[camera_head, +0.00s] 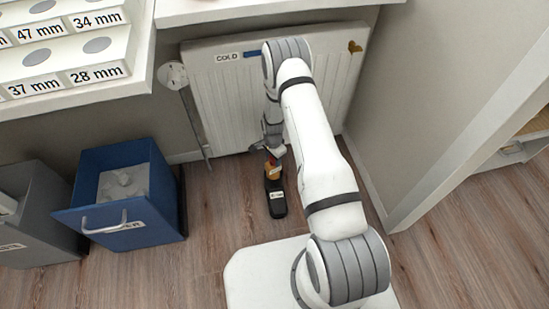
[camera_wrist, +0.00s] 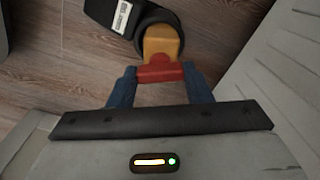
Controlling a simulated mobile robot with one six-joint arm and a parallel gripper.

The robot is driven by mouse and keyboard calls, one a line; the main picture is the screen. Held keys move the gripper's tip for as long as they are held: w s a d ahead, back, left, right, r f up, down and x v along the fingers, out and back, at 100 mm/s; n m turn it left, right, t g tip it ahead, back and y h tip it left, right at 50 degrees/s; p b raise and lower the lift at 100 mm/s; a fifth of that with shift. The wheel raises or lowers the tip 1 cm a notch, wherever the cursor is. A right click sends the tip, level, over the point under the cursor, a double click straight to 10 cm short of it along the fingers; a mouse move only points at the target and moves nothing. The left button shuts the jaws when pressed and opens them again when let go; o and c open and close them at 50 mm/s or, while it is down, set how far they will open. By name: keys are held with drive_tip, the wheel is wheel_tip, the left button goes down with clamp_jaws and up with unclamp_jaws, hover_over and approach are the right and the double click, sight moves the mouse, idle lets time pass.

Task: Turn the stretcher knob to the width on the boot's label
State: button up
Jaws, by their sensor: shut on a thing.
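A black boot (camera_head: 276,204) stands on the wood floor in front of the radiator, with a white label (camera_head: 278,195) on it. The label also shows in the wrist view (camera_wrist: 121,16), too small to read. A yellow-orange stretcher part (camera_wrist: 162,43) sits in the boot's opening. A red knob (camera_wrist: 160,72) is at its end. My gripper (camera_wrist: 160,75) is shut on the red knob, with a blue finger on each side of it. In the head view, my arm partly hides the knob and the gripper.
A white radiator (camera_head: 225,95) marked COLD stands behind the boot. A blue bin (camera_head: 150,218) with a handle and a grey bin (camera_head: 38,225) are at the left. A wall edge (camera_head: 400,215) is at the right.

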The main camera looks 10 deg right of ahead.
sight(273, 159)
drive_tip(key=shift+m, duration=0.6)
drive_tip(key=o, duration=1)
drive_tip(key=shift+r+p, duration=1.1)
drive_tip(key=shift+r, duration=2.8)
